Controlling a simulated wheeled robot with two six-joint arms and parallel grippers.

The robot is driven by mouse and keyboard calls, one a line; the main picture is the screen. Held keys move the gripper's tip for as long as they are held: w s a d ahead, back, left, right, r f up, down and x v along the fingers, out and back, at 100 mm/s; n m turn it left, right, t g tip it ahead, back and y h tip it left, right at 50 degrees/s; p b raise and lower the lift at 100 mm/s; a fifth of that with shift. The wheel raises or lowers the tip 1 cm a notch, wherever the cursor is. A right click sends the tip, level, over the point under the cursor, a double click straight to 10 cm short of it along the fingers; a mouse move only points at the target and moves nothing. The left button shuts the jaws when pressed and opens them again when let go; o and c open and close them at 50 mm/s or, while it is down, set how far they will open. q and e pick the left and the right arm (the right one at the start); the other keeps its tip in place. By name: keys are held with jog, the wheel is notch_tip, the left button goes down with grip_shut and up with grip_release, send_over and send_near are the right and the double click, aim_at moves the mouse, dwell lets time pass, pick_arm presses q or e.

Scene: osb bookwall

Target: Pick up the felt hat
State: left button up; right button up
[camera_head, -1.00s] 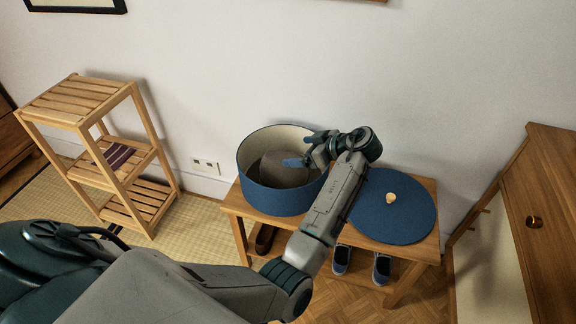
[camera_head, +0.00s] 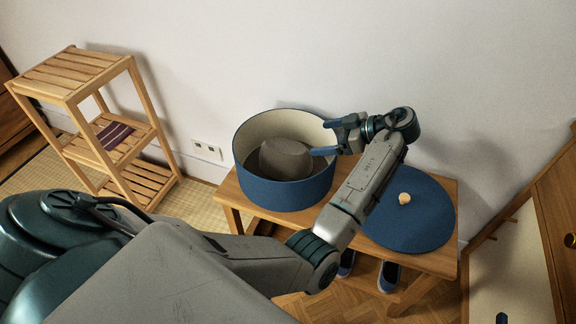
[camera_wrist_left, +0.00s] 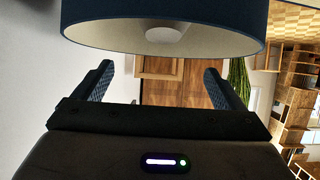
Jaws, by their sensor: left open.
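The felt hat (camera_head: 285,158) is grey-brown and sits crown up inside a round blue box (camera_head: 285,196) with a cream lining. The box is open and stands on a wooden bench. My left gripper (camera_head: 320,138) is open and empty at the box's right rim, its fingers pointing left towards the hat. The left wrist view looks upside down: the blue box (camera_wrist_left: 165,18) is at the top, with the pale hat crown (camera_wrist_left: 165,34) inside, ahead of the open fingers (camera_wrist_left: 158,72). The hat's brim is mostly hidden. My right gripper is not in view.
The blue lid (camera_head: 415,225) with a light knob lies on the bench (camera_head: 437,262) right of the box. Shoes (camera_head: 388,276) are below. A slatted shelf (camera_head: 85,62) stands left. The wall is close behind the box, and a wooden cabinet (camera_head: 560,200) is at right.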

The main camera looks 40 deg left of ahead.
pick_arm(q)
jog(key=f, duration=0.1)
send_near(287, 146)
jog(key=x, duration=0.3)
jog(key=shift+w+f+b, duration=0.25)
jog(key=shift+b, duration=0.1)
jog(key=x, duration=0.5)
jog(key=shift+s+r, duration=0.1)
jog(key=shift+s, duration=0.15)
jog(key=shift+a, duration=0.1)
jog(key=c, duration=1.4)
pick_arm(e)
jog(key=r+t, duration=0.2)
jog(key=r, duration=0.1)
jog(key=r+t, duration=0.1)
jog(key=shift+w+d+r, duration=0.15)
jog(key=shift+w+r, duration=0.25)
pick_arm(q)
jog(key=shift+r, duration=0.1)
